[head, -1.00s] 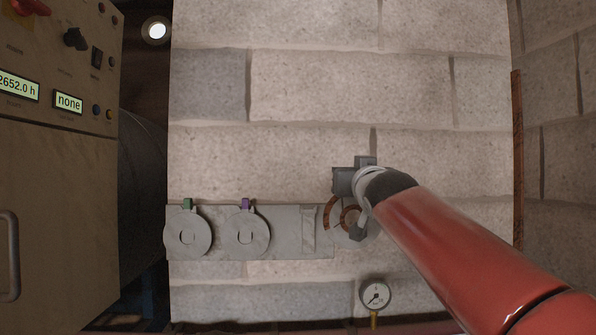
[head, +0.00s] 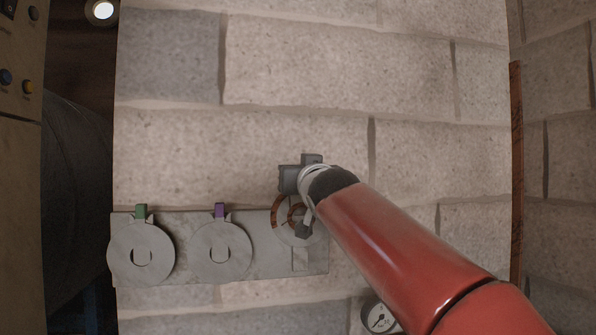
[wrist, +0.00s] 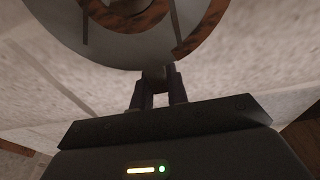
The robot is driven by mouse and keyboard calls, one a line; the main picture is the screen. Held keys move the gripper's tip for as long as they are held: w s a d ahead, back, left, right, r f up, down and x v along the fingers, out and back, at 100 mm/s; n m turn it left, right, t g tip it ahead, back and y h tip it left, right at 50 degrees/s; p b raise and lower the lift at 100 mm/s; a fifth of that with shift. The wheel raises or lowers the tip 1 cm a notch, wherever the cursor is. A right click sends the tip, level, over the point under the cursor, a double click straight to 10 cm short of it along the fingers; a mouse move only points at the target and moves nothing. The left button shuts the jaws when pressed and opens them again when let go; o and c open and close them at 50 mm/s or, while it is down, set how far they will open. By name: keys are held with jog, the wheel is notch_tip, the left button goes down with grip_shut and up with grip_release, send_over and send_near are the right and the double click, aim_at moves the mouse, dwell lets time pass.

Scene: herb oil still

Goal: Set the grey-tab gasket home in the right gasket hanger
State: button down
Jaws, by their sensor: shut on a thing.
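The grey-tab gasket, a grey ring with brown rusty patches (head: 281,210), is held in my gripper (wrist: 158,90). In the wrist view the fingers are closed on its tab and the ring (wrist: 120,45) fills the top of the picture. In the head view the ring is partly hidden by my arm. It overlaps the upper part of the right gasket hanger (head: 300,262), whose lower part shows beneath it. I cannot tell whether ring and hanger touch. The hanger is on a grey wall plate (head: 265,270).
A green-tab gasket (head: 158,245) and a purple-tab gasket (head: 205,262) hang on the plate to the left. A pressure gauge (head: 380,318) sits below my arm. The block wall above is clear.

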aim_at(301, 205)
jog(key=shift+a+f, duration=0.1)
jog(key=shift+f, duration=1.45)
jog(key=shift+w+f+b, duration=0.1)
jog(key=shift+f+b, duration=1.1)
jog(key=shift+f, duration=0.45)
jog(key=c, duration=1.3)
grip_release()
